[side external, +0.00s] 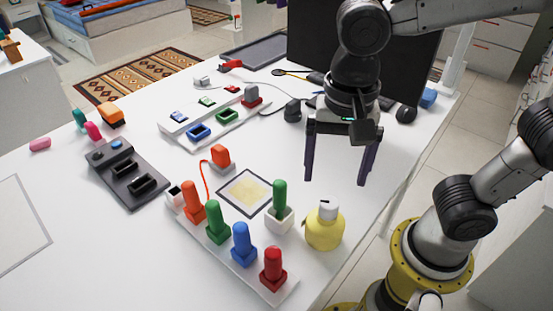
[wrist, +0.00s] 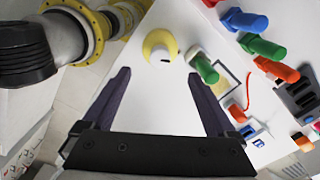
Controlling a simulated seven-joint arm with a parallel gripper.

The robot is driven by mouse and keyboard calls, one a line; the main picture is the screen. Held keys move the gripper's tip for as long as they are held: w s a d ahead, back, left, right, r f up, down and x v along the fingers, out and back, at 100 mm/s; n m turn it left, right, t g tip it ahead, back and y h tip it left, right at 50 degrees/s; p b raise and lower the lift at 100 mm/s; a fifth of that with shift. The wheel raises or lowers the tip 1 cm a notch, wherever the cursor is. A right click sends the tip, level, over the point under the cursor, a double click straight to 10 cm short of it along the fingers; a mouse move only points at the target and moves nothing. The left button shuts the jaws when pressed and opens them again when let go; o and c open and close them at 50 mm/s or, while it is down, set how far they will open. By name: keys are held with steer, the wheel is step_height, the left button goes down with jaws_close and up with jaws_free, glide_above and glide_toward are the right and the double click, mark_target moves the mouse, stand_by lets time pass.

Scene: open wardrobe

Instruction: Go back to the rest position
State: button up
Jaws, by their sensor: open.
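My gripper (side external: 338,180) is open and empty, with its two dark purple fingers pointing down above the right part of the white table (side external: 330,250). In the wrist view my gripper (wrist: 165,88) has its fingers wide apart, with only bare table between them near the tips. A yellow bottle with a white cap (side external: 325,228) stands below and in front of my gripper; it also shows in the wrist view (wrist: 160,50), beyond the fingertips. A green peg in a white cup (side external: 280,208) stands left of the bottle. In the wrist view the right finger is close to the green peg (wrist: 205,68) in the picture.
A white rack (side external: 240,262) holds orange, green, blue and red pegs at the front. A dark grey block (side external: 128,175) with slots lies at the left. A white tray (side external: 213,118), a dark monitor (side external: 400,65) and a mouse (side external: 406,114) are at the back. The left table is mostly free.

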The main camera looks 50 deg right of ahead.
steer(key=shift+d, duration=0.1)
steer(key=s+d+n+t, duration=0.3)
steer(key=d+n+t, duration=0.2)
steer(key=d+n, duration=0.6)
steer(key=shift+d+t, duration=0.3)
steer(key=shift+d, duration=0.6)
steer(key=shift+r, duration=0.1)
stand_by(1.0)
